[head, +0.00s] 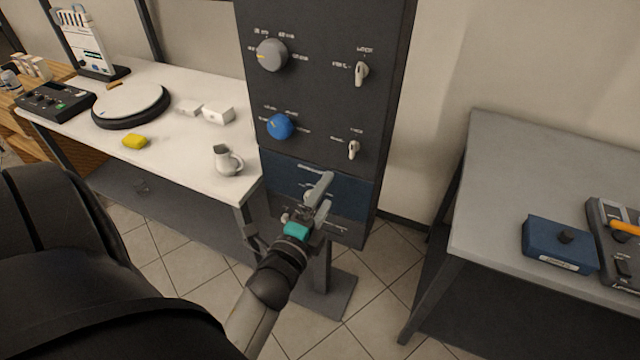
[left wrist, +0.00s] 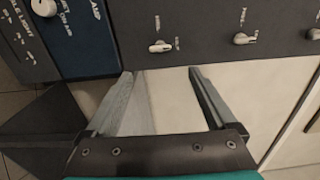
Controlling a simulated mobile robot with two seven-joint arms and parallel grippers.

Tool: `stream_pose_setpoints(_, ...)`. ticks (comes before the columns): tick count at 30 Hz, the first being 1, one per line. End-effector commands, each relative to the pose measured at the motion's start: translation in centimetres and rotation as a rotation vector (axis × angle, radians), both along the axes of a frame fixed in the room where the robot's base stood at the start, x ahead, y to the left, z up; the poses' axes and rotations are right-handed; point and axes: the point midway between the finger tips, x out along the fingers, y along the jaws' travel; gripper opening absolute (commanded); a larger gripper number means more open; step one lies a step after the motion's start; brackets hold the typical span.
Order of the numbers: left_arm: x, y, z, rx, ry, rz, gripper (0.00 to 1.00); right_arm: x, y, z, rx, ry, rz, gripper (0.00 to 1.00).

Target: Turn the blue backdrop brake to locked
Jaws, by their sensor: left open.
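A dark upright control panel (head: 325,100) carries a blue section (head: 284,176) low on its front, with small white lettering. I cannot read a brake label or a locked mark. My left gripper (head: 328,187) is open, in front of the blue section, and covers part of it. In the left wrist view the left gripper (left wrist: 160,72) has its fingers apart with nothing between them. The blue section (left wrist: 92,45) shows there at upper left with a pale round knob (left wrist: 44,7). My right gripper is not in view.
A grey dial (head: 271,54), a blue dial (head: 280,126) and two pale switches (head: 361,72) sit higher on the panel. A white table (head: 185,150) with a jug (head: 227,160) stands left. A grey table (head: 490,180) with a blue box (head: 558,243) stands right.

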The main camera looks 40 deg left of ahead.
Motion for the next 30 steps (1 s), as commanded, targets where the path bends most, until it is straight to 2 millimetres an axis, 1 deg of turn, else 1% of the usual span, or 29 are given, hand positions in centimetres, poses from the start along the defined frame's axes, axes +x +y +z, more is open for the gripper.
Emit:
stream_pose_setpoints(1,-0.6,-0.1,-0.1,0.000,0.002,0.001,0.90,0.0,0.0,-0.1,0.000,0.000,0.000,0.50)
stream_pose_setpoints(6,-1.5,-0.4,0.0,0.001,-0.001,0.000,0.90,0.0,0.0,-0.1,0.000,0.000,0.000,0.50)
stream_pose_setpoints(25,-1.6,-0.4,-0.2,-0.005,0.002,-0.001,0.90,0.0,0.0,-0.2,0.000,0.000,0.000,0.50)
stream_pose_setpoints(26,-1.6,-0.5,-0.5,-0.013,0.005,-0.002,0.90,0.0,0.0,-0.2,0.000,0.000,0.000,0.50)
stream_pose_setpoints(28,-1.5,-0.9,-2.1,-0.056,0.026,-0.006,0.90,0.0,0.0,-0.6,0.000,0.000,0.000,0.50)
stream_pose_setpoints(29,-1.5,-1.2,-3.3,-0.087,0.040,-0.009,0.90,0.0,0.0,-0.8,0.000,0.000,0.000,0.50)
stream_pose_setpoints(30,-1.5,-1.6,-5.2,-0.137,0.066,-0.012,0.90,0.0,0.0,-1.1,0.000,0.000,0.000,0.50)
